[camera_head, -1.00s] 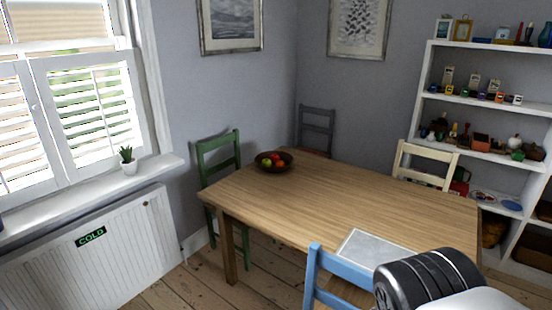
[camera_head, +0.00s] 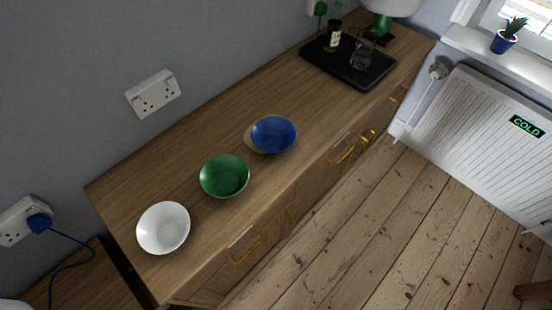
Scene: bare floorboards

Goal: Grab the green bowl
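The green bowl (camera_head: 224,176) sits upright and empty on a wooden sideboard (camera_head: 190,130). It is in the middle of a row, between a white bowl (camera_head: 164,228) at its lower left and a blue bowl (camera_head: 274,134) at its upper right. The bowls stand apart from each other. My gripper is not in view.
A black tray (camera_head: 340,72) with a bottle and a glass stands at the sideboard's far end, beside a lamp (camera_head: 383,22). Wall sockets (camera_head: 153,94) are behind. Drawer handles (camera_head: 343,152) stick out in front. The floorboards (camera_head: 380,220) are clear before a white radiator (camera_head: 490,130).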

